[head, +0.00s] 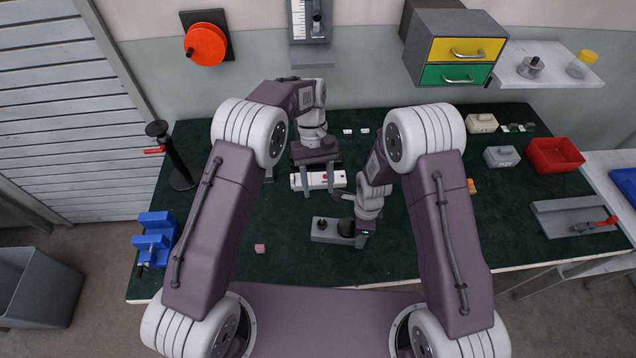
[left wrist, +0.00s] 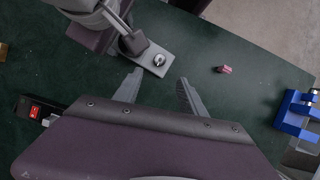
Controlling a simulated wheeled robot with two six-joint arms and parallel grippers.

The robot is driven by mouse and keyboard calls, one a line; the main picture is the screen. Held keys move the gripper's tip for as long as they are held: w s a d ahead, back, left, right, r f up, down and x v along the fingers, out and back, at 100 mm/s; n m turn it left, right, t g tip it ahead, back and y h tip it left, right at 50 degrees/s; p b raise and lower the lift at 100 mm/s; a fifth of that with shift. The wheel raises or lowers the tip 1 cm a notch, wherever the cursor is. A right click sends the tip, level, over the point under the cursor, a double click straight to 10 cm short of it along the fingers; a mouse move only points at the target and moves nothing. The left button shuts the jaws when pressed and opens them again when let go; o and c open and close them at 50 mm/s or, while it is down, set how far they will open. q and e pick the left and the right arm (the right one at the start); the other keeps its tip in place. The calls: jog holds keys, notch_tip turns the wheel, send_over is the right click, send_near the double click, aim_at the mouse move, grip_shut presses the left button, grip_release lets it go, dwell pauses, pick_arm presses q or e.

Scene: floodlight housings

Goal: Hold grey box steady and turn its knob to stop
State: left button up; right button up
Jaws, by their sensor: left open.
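A low grey box (head: 324,236) lies flat on the green table in the middle of the head view. My left gripper (head: 319,188) is open and empty, behind the box in the head view. Its two fingers (left wrist: 158,82) are spread apart, short of the box.
A white strip with a red switch (head: 300,181) lies below my left gripper. A pink cube (head: 260,248) and blue vise (head: 155,240) are at left. A black stand (head: 180,165) rises behind them. A red bin (head: 556,156) and another grey case (head: 501,157) are at right.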

pick_arm(q)
jog(key=shift+w+r, duration=0.15)
jog(key=shift+r, duration=0.25)
